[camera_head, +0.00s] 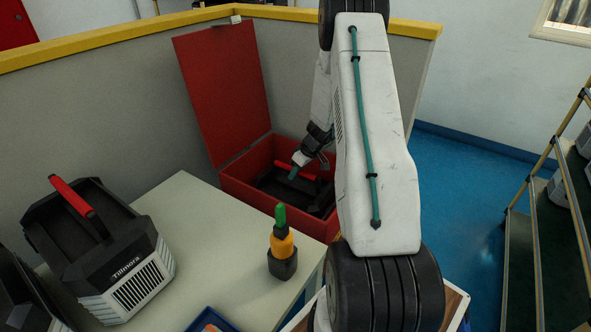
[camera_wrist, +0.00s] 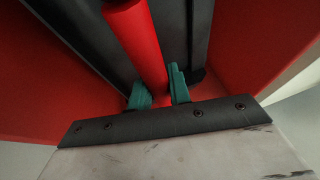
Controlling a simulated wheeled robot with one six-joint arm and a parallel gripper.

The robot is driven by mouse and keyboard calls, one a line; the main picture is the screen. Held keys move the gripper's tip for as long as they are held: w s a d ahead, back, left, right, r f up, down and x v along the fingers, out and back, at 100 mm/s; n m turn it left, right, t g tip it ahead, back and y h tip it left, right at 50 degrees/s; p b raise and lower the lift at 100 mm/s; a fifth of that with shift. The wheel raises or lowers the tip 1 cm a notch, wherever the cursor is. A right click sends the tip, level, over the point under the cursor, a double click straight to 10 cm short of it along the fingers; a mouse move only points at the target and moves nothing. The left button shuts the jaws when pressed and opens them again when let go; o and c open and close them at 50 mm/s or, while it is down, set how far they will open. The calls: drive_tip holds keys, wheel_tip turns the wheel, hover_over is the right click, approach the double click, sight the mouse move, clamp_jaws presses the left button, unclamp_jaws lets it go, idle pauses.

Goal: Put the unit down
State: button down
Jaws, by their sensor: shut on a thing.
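The unit is a dark body (camera_head: 318,197) with a red handle (camera_head: 312,176). It sits low inside an open red box (camera_head: 232,194), with the box walls around it; I cannot tell whether it touches the floor. My gripper (camera_head: 296,172) reaches down into the box at the handle. In the wrist view my gripper's green fingers (camera_wrist: 160,92) are shut on the red handle (camera_wrist: 137,40), one finger on each side. The unit's dark body (camera_wrist: 85,38) shows beside the handle. My arm hides the box's right part in the head view.
The box's red lid (camera_head: 222,85) stands raised. A light table (camera_head: 195,215) holds a black and white Tillmora unit (camera_head: 125,270), an orange and green tool (camera_head: 281,243) and a blue tray (camera_head: 212,318). A shelf rack (camera_head: 540,230) stands right. Blue floor (camera_head: 465,180) is clear.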

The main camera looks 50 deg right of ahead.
sight(292, 186)
drive_tip(key=shift+w+f, duration=0.1)
drive_tip(key=shift+f, duration=1.65)
drive_tip(key=c, duration=1.3)
unclamp_jaws()
drive_tip(key=shift+f, duration=0.1)
